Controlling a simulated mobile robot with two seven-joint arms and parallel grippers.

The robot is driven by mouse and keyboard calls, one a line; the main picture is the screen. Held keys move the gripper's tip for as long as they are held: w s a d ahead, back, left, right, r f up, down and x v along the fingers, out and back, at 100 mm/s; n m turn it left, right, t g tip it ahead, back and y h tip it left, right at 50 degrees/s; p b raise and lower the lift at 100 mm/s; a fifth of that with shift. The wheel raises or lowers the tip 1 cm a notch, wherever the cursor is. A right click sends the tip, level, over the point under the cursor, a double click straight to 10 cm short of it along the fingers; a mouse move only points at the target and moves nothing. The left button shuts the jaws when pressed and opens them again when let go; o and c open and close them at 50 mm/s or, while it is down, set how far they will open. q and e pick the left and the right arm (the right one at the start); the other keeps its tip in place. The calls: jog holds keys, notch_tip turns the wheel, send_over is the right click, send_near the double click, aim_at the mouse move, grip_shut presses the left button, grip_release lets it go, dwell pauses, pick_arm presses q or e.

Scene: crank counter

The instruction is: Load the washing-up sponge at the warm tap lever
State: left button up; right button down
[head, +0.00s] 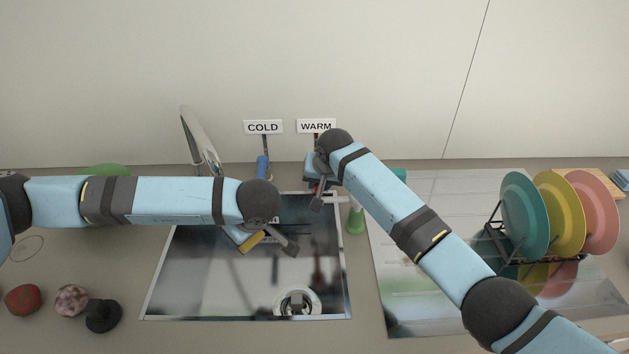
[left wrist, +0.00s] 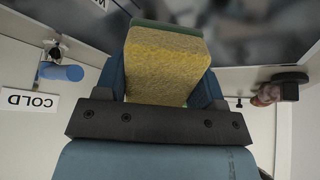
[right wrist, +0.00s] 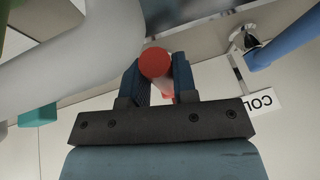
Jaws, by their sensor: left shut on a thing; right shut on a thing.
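The washing-up sponge, yellow with a green layer (left wrist: 165,65), sits between the fingers of my left gripper (left wrist: 163,88). In the head view a yellow strip of the sponge (head: 251,242) shows below my left wrist, over the sink (head: 160,305). The warm tap lever has a red end (right wrist: 155,62), which lies between the closed fingers of my right gripper (right wrist: 160,82). In the head view my right gripper (head: 313,172) is below the WARM sign (head: 316,126) and hides most of that lever.
The cold lever (head: 262,166) with a blue grip stands left of the warm one, under the COLD sign (head: 263,127). A green bottle (head: 355,219) stands close to my right arm. A plate rack (head: 494,234) is at the right.

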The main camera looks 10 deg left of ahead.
jog(key=shift+d, duration=0.1)
jog(key=c, duration=0.9)
grip_release()
jog(key=shift+r, duration=0.1)
jog(key=v, duration=1.2)
jog(key=shift+d, duration=0.1)
pick_arm(q)
jog(key=s+d, duration=0.4)
jog(key=d, duration=0.3)
jog(key=shift+b, duration=0.45)
pick_arm(e)
jog(key=shift+f, duration=0.55)
